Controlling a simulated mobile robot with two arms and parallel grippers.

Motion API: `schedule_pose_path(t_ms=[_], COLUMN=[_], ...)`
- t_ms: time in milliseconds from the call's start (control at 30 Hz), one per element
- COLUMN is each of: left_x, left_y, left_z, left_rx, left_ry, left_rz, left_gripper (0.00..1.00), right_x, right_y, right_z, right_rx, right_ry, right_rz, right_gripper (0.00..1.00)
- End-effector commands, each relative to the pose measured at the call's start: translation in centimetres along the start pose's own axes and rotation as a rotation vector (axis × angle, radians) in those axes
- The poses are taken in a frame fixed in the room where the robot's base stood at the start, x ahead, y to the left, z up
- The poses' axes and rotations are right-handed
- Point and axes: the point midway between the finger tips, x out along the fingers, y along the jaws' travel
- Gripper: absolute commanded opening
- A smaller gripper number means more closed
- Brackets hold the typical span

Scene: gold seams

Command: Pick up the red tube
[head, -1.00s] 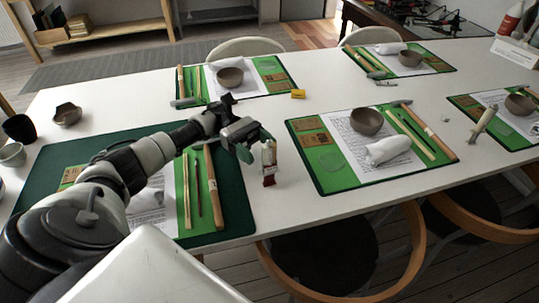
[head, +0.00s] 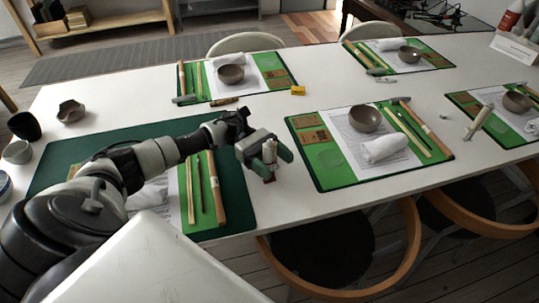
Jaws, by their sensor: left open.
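The red tube (head: 269,152) stands upright on the white table, just right of the dark green mat. It has a pale upper part and a red lower end. My left gripper (head: 266,157) is open, with one finger on each side of the tube. I cannot tell whether either finger touches it. The fingers and the jaw hide part of the tube. My right gripper is not in view.
A green placemat (head: 328,178) with a brown bowl (head: 365,119) and a rolled white cloth (head: 384,147) lies to the right. Another setting lies behind, near a small yellow block (head: 298,90). Wooden tools lie left of the gripper. The table's front edge is close.

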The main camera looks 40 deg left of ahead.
Motion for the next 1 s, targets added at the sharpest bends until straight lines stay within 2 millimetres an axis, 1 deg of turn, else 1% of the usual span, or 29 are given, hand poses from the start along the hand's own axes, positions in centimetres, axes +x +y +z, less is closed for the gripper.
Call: schedule_pose_path(t_ms=[33, 300, 367, 633, 733, 867, 967, 1000], left_x=[0.0, 0.0, 0.0, -0.1, -0.1, -0.1, -0.1, -0.7], left_y=[0.0, 0.0, 0.0, 0.0, 0.0, 0.0, 0.0, -0.3], left_z=[0.0, 0.0, 0.0, 0.2, 0.7, 2.1, 4.0, 4.4], left_rx=[0.000, 0.000, 0.000, 0.001, 0.002, 0.004, 0.006, 0.002], left_ry=[0.000, 0.000, 0.000, 0.000, 0.000, 0.000, 0.001, 0.003], left_rz=[0.000, 0.000, 0.000, 0.000, 0.001, 0.000, 0.000, 0.003], left_gripper=[0.60, 0.19, 0.11, 0.11, 0.11, 0.11, 0.11, 0.11], right_x=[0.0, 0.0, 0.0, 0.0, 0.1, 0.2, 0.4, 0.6], right_y=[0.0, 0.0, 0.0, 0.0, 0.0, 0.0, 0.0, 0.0], right_z=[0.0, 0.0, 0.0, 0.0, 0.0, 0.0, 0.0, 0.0], right_rx=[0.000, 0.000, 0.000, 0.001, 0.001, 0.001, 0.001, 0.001], right_ry=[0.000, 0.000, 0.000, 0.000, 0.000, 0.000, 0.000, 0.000], right_rz=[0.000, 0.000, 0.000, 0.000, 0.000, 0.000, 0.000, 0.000], right_gripper=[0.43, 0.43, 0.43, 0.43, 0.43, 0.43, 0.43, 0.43])
